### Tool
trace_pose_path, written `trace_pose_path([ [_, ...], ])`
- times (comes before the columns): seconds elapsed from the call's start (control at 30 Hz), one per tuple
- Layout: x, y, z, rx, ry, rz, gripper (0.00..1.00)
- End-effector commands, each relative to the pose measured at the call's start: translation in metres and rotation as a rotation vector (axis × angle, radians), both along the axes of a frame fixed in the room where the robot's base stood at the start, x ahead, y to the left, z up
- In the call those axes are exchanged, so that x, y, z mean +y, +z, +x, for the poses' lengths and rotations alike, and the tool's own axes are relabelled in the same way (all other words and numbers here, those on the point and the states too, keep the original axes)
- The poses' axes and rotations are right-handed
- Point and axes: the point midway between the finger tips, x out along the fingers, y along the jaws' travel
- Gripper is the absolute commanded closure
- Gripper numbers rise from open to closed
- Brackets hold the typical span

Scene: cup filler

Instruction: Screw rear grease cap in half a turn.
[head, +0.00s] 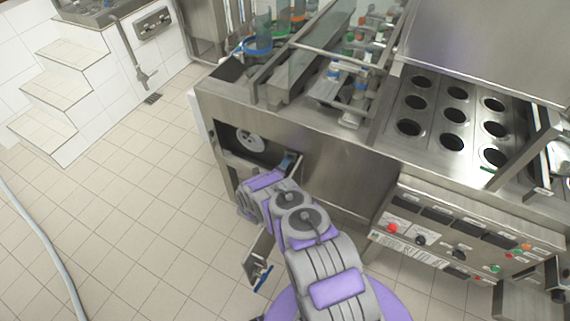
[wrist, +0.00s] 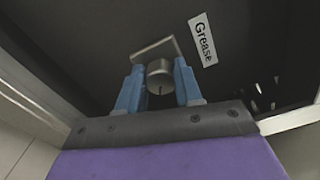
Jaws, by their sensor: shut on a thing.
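The grease cap (wrist: 160,76) is a small grey metal cylinder with a dark mark on its end face, seen in the middle of the wrist view. My gripper (wrist: 160,88) has its two blue fingers on either side of the cap, shut on it. A white "Grease" label (wrist: 203,40) is on the dark surface just right of the cap. In the head view my gripper (head: 288,161) reaches into the opening in the machine's side. The cap is hidden there.
The steel cup filler (head: 310,150) has a dark opening holding a round wheel (head: 250,138). An open panel with a blue handle (head: 261,270) hangs low, left of my arm. A control panel (head: 450,235) is at right.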

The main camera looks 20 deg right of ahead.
Motion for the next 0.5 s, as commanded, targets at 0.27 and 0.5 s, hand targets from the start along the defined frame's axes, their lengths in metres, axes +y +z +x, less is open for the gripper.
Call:
trace_pose_path([
  [0.27, 0.0013, -0.0018, 0.0001, -0.068, 0.004, 0.059, 0.95],
  [0.5, 0.0012, -0.0022, -0.0002, -0.083, 0.003, 0.073, 0.95],
])
